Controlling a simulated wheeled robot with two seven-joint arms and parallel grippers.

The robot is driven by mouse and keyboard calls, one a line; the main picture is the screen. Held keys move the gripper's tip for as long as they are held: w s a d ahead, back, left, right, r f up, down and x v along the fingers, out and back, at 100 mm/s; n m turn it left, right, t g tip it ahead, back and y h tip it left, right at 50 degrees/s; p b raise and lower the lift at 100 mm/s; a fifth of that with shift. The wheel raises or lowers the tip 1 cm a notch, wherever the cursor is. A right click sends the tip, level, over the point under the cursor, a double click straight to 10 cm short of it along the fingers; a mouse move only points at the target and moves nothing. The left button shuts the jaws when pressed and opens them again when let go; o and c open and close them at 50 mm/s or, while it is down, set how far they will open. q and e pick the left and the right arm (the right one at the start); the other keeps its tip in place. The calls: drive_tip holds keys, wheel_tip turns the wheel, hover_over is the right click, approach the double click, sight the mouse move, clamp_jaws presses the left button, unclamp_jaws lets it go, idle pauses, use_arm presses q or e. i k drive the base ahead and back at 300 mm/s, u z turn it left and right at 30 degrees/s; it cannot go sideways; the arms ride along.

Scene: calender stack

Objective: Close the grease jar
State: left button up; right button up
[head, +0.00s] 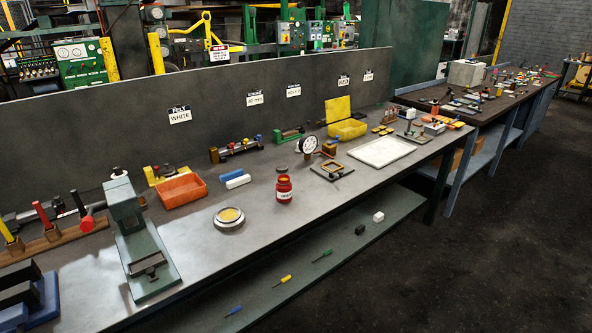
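A red jar (284,190) with a pale label stands upright near the middle of the grey bench. Its top looks dark red, and I cannot tell whether a lid sits on it. To its left, near the front edge, lies a low round metal container (229,218) with a yellowish filling, open at the top. I cannot tell for sure which of the two is the grease jar. Neither of my grippers is in view.
A green-grey press (145,245) stands on the left of the bench (240,262). An orange tray (182,190), white and blue blocks (235,179), a dial gauge (308,145) and a white sheet (381,152) lie around. A lower shelf (300,275) holds screwdrivers.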

sight(284, 185)
drive_tip(key=z, duration=1.7)
drive_tip(key=i, duration=1.3)
drive_tip(key=u, duration=1.95)
